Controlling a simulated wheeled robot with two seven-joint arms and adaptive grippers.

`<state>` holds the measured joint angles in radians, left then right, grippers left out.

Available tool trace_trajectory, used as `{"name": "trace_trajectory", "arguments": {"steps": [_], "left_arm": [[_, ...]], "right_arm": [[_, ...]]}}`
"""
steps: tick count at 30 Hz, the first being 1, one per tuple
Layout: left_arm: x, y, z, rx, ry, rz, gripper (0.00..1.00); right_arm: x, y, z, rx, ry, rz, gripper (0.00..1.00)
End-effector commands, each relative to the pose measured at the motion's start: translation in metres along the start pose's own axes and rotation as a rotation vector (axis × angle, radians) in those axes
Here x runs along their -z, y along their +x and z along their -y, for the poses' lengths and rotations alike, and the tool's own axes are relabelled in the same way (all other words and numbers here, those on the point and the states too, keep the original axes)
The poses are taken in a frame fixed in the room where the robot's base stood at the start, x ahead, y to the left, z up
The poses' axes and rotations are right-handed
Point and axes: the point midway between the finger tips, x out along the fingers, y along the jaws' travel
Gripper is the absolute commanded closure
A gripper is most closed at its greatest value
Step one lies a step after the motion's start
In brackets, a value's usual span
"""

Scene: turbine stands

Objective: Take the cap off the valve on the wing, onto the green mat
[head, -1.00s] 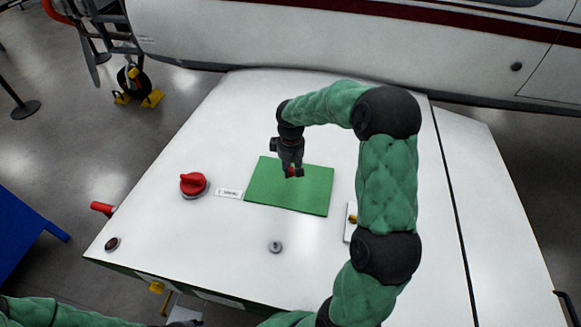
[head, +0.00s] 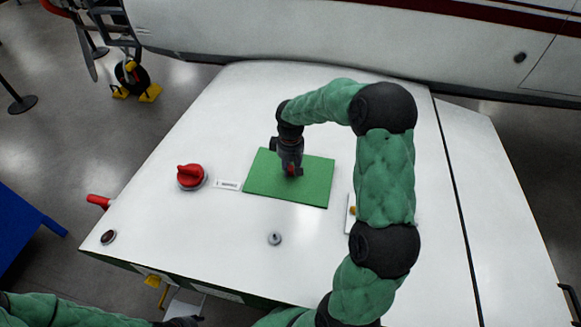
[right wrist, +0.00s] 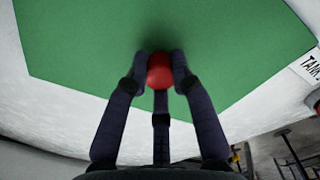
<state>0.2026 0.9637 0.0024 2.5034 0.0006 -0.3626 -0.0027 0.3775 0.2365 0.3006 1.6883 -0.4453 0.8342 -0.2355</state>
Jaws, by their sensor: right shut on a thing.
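My right gripper (head: 290,172) is over the green mat (head: 318,192), pointing down. Its fingers (right wrist: 160,70) are shut on a small round red cap (right wrist: 160,72), which shows in the head view (head: 291,170) only as a bit of red. The cap is at or just above the mat; I cannot tell if it touches. The small grey valve (head: 275,239) stands bare on the white wing (head: 200,235), in front of the mat. My left arm shows at the bottom left of the head view, but its gripper is out of view.
A red knob (head: 190,177) and a small white label (head: 228,185) are left of the mat. A red handle (head: 99,201) and a dark round fitting (head: 108,237) are at the wing's left edge. A white plate (head: 350,213) is partly behind my right arm. The wing around the valve is clear.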

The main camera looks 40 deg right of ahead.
Motion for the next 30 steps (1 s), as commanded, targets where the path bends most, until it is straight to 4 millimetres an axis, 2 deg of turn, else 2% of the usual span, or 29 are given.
{"name": "trace_trajectory", "arguments": {"steps": [8, 9, 11, 18, 20, 30], "left_arm": [[0.0001, 0.0032, 0.0011, 0.0, 0.0, 0.0, 0.6], [0.0001, 0.0027, 0.001, 0.0, 0.0, 0.0, 0.6], [0.0, 0.0026, 0.0009, 0.0, 0.0, 0.0, 0.6], [0.0001, 0.0025, 0.0009, 0.0, 0.0, 0.0, 0.6], [0.0, 0.0026, 0.0009, 0.0, 0.0, 0.0, 0.6], [0.0, 0.0019, 0.0007, 0.0, 0.0, 0.0, 0.6]], "right_arm": [[-0.0001, 0.0057, -0.0001, 0.0, 0.0, 0.001, 1.0], [-0.0001, 0.005, -0.0001, 0.0, 0.0, 0.0, 0.64], [-0.0001, 0.0048, -0.0001, 0.0, 0.0, 0.0, 0.48], [0.0, 0.0047, -0.0001, 0.0, 0.0, 0.0, 0.48], [0.0, 0.0047, 0.0, 0.0, 0.0, 0.0, 0.4], [0.0, 0.0037, -0.0001, 0.0, 0.0, 0.0, 0.4]]}}
